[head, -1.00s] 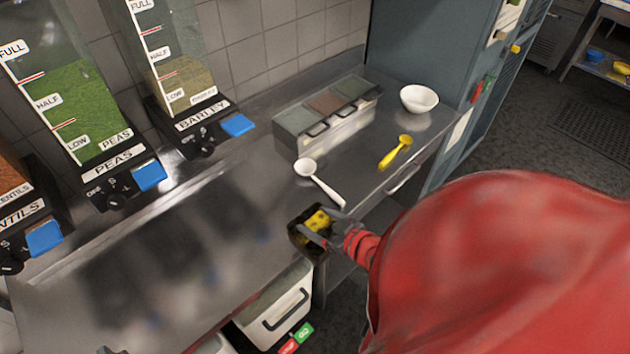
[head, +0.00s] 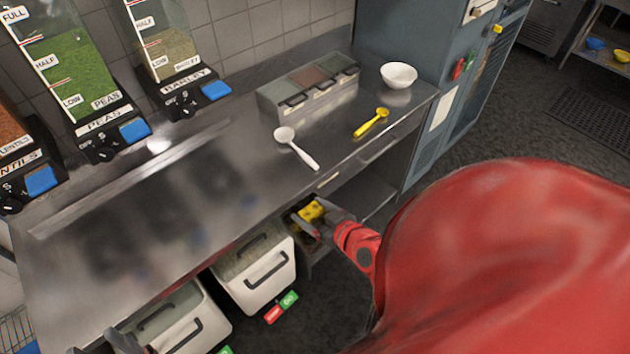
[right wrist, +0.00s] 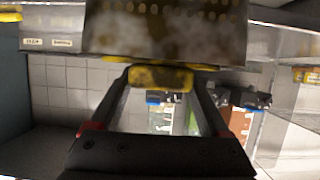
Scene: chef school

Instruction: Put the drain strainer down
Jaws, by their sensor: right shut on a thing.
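The drain strainer (head: 309,212) is a dark, box-like piece with a yellow grip. In the head view it is at the counter's front edge, partly hidden by my fingers. My right gripper (head: 314,222) is shut on its yellow grip. In the right wrist view the yellow grip (right wrist: 160,77) lies between the fingertips, and the dark perforated body (right wrist: 165,30) extends beyond it. I cannot tell whether the strainer touches the counter. Dark tips at the bottom left of the head view look like my left gripper (head: 100,346); its opening is unclear.
The steel counter (head: 230,150) has wide bare room on the left. A white ladle (head: 297,148), yellow ladle (head: 371,122), white bowl (head: 398,75) and lidded condiment box (head: 310,100) stand on its right part. White bins (head: 255,272) sit below the front edge.

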